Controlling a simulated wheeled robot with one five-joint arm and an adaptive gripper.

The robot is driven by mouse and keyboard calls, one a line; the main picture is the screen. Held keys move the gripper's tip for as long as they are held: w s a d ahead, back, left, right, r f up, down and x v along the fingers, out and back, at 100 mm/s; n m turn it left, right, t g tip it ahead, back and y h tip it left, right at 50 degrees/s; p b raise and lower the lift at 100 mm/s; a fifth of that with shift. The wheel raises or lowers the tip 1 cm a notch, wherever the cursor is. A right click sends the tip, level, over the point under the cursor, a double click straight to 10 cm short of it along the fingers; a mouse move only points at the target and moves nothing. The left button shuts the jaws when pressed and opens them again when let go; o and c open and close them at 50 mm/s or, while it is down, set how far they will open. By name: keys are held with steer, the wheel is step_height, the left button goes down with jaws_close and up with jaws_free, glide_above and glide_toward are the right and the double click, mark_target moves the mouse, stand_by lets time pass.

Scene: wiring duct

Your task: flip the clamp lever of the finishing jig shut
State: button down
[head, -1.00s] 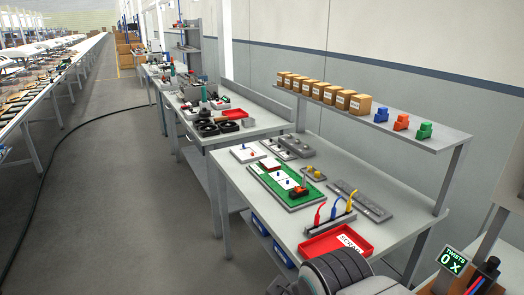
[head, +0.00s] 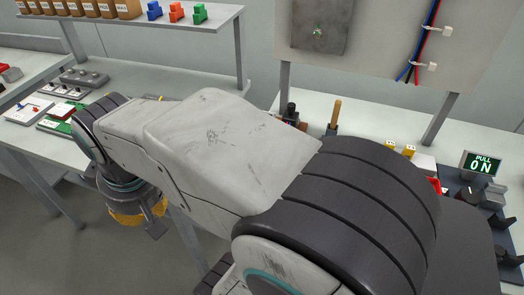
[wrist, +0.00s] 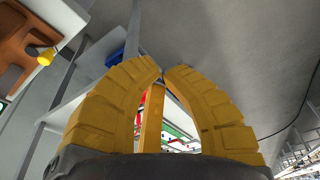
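I cannot pick out the finishing jig or its clamp lever for certain in any view. A green board (head: 58,126) with a red part shows at the left of the head view, partly hidden by my arm. My gripper (head: 135,215) hangs low at the left of the head view, in front of the bench. In the wrist view its yellow fingers (wrist: 162,74) curve together with tips almost meeting. Nothing is visibly held between them. Pieces of red and green show beyond the fingers, too cut off to name.
A panel (head: 318,28) with cables stands behind. A shelf (head: 222,22) holds boxes and coloured blocks. The wrist view shows a brown part (wrist: 18,45) and a blue bin (wrist: 115,56).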

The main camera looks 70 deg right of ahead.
steer(key=s+d+m+g+y, duration=0.1)
steer(key=s+d+m+g, duration=0.2)
steer(key=d+m, duration=1.3)
steer(key=s+d+f+y, duration=0.1)
steer(key=s+d+f, duration=0.1)
steer(key=s+d, duration=0.8)
steer(key=s+d+f+y+b, duration=0.1)
steer(key=s+d+f, duration=0.1)
steer(key=s+d, duration=0.8)
steer(key=shift+s, duration=0.15)
steer(key=shift+a, duration=0.1)
steer(key=p+x, duration=0.1)
steer(key=x, duration=0.2)
steer(key=p+x, duration=0.1)
steer(key=x, duration=0.2)
steer(key=p+x, duration=0.2)
steer(key=x, duration=0.1)
steer(key=shift+w+a+f, duration=0.15)
steer(key=shift+w+a, duration=0.1)
steer(key=shift+a, duration=0.05)
steer(key=shift+w+a+p, duration=0.15)
steer(key=shift+a+p, duration=0.95)
steer(key=shift+p, duration=0.15)
steer(key=shift+a+f+p, duration=0.2)
steer(key=shift+a+p, duration=0.55)
steer(key=shift+p, duration=0.1)
